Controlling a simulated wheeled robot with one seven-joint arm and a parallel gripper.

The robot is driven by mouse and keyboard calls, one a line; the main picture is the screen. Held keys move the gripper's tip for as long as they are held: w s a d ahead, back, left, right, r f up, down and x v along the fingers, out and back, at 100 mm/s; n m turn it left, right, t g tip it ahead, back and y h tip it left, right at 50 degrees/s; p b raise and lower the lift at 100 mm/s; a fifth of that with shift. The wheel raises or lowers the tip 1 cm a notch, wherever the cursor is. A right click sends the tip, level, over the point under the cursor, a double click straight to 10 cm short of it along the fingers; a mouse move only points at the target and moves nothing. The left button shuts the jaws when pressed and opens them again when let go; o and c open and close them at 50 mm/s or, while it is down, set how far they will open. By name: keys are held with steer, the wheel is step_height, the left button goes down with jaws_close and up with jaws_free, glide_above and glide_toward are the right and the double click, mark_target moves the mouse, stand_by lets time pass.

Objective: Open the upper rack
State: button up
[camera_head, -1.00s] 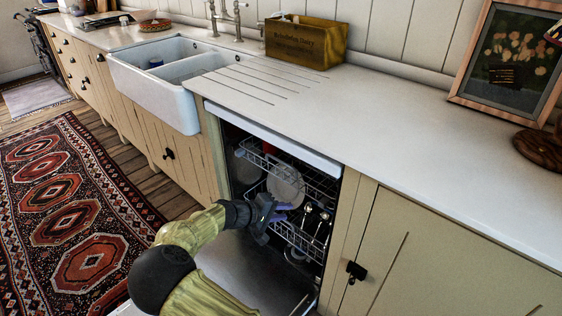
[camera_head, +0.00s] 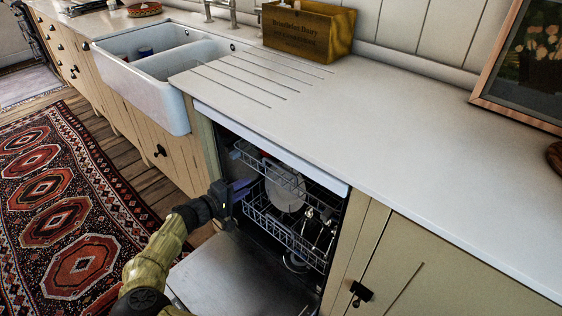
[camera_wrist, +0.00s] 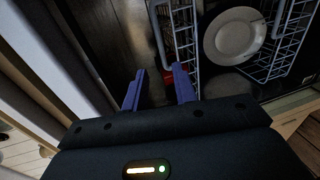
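The dishwasher (camera_head: 272,140) under the counter stands open. White wire racking shows inside, with an upper run of wires (camera_head: 262,160) and a lower run (camera_head: 285,235); where one rack ends and the other begins is hard to tell. A white plate (camera_head: 286,196) stands among the wires, with spoons (camera_head: 322,232) to its right. My gripper (camera_head: 243,188) is at the left of the opening, in front of the racking. In the wrist view, its two blue fingers (camera_wrist: 158,88) are apart, with nothing visibly held. Wires (camera_wrist: 176,40) and the plate (camera_wrist: 236,37) appear beyond them.
The dishwasher door (camera_head: 225,275) is lowered beneath my arm. A white counter (camera_head: 400,140) overhangs the opening. A closed cabinet (camera_head: 420,270) is to the right, the sink (camera_head: 140,85) to the left. A patterned rug (camera_head: 65,215) lies on the floor.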

mark_target(280, 168)
steer(key=b+x, duration=0.2)
steer(key=x, duration=1.5)
steer(key=shift+w+b, duration=0.15)
steer(key=shift+b, duration=0.25)
jaws_close()
